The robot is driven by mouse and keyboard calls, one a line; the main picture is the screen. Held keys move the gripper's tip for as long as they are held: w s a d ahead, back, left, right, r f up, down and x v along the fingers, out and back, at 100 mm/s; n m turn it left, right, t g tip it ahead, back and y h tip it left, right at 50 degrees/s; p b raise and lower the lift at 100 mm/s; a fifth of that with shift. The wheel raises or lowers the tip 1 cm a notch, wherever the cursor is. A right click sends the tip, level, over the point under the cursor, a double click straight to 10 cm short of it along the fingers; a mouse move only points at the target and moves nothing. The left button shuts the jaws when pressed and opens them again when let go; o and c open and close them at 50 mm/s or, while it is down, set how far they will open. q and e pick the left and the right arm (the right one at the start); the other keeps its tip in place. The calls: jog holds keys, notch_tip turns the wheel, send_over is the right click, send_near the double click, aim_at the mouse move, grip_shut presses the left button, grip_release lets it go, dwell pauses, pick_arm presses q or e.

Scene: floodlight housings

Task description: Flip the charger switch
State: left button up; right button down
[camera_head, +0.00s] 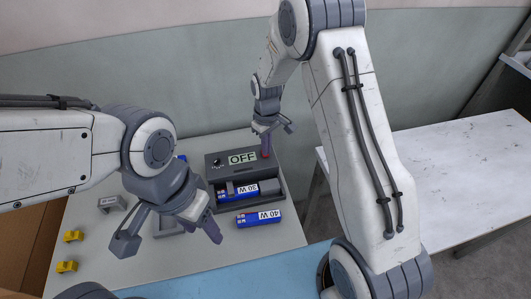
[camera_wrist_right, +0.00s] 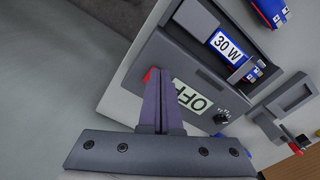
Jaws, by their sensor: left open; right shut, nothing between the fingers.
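The charger (camera_head: 213,163) is a dark grey box on the table, with a white plate reading OFF (camera_head: 242,158) on its top; the plate also shows in the right wrist view (camera_wrist_right: 195,97). A small red switch (camera_wrist_right: 151,76) sits beside the plate. My right gripper (camera_head: 266,155) is shut and empty, pointing down at the switch end of the charger. In the right wrist view its fingertips (camera_wrist_right: 165,74) are right beside the switch; I cannot tell if they touch it. My left gripper (camera_head: 214,235) is open and empty, above the table left of the charger's front.
A blue 30 W battery (camera_head: 238,191) lies in the charger's bay. A blue 40 W battery (camera_head: 259,218) lies on the table in front. A grey bracket (camera_head: 111,204) and two yellow pieces (camera_head: 73,236) are at the left. A white table (camera_head: 450,180) stands at right.

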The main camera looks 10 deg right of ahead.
aim_at(266, 159)
jog(key=shift+f, duration=0.2)
jog(key=shift+f+b, duration=0.6)
jog(key=shift+f, duration=0.2)
notch_tip(266, 159, up, 7)
jog(key=p, duration=0.5)
jog(key=shift+p, duration=0.4)
jog(key=s+a+r, duration=1)
jog(key=s+r, duration=0.3)
jog(key=s, duration=0.1)
jog(key=s+r, duration=0.1)
jog(key=s, duration=0.7)
jog(key=s+r+n+y, duration=0.1)
jog(key=s+r, duration=0.1)
jog(key=s, duration=0.5)
jog(key=shift+s+d+r, duration=0.25)
jog(key=shift+s+r, duration=0.05)
jog(key=shift+s, duration=0.05)
